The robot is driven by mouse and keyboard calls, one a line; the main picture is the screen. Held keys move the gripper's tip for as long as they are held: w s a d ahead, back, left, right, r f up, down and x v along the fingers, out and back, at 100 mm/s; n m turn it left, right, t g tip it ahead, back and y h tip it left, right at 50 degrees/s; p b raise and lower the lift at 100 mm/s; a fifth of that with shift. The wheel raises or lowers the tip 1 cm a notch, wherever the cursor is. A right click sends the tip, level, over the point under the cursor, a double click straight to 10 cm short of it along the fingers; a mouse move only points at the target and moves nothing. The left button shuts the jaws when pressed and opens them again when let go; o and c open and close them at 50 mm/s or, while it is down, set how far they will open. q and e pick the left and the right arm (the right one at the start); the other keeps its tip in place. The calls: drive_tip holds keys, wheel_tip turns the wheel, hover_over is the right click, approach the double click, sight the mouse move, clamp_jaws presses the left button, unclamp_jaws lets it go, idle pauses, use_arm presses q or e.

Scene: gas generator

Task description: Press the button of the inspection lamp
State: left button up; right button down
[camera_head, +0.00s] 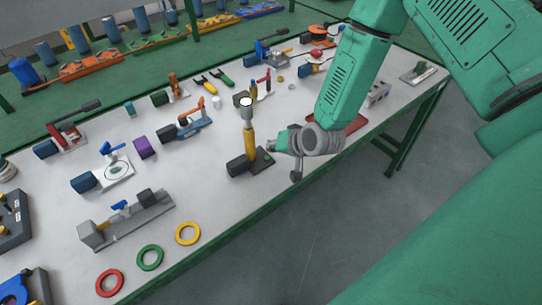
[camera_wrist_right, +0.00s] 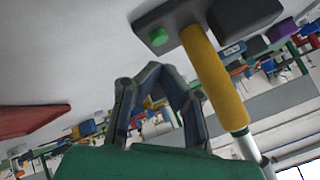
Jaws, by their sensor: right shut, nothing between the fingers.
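The inspection lamp has a yellow post (camera_head: 249,148), a dark base (camera_head: 260,165) and a head with a white round face (camera_head: 246,102). It stands upright near the table's front edge. In the right wrist view its yellow post (camera_wrist_right: 215,78) slants beside my fingers, and the green button (camera_wrist_right: 158,37) shows on the dark base plate. My right gripper (camera_head: 276,144) is shut and empty, just right of the post in the head view. It also shows in the wrist view (camera_wrist_right: 150,76), apart from the button. My left gripper is out of view.
A red plate (camera_head: 352,124) lies behind my right wrist. Yellow (camera_head: 188,234), green (camera_head: 150,258) and red (camera_head: 110,283) rings lie at the front left. A blue-handled valve fixture (camera_head: 126,218) stands left of the lamp. Clear table lies between them.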

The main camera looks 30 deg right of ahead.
drive_tip(key=r+p, duration=0.1)
drive_tip(key=r, duration=0.1)
drive_tip(key=a+r+p, duration=0.1)
drive_tip(key=r, duration=0.1)
drive_tip(key=shift+a+r+p, duration=0.2)
drive_tip(key=shift+p, duration=0.15)
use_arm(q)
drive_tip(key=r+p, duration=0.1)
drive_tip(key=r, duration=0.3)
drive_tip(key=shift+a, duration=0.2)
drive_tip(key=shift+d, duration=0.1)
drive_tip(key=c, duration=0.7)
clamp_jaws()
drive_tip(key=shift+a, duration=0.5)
use_arm(e)
drive_tip(key=shift+d+r, duration=0.1)
drive_tip(key=shift+r, duration=0.55)
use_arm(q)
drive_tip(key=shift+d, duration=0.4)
use_arm(e)
drive_tip(key=shift+d+f, duration=0.15)
drive_tip(key=shift+d, duration=0.25)
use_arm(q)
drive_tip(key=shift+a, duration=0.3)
use_arm(e)
drive_tip(key=shift+a, duration=0.3)
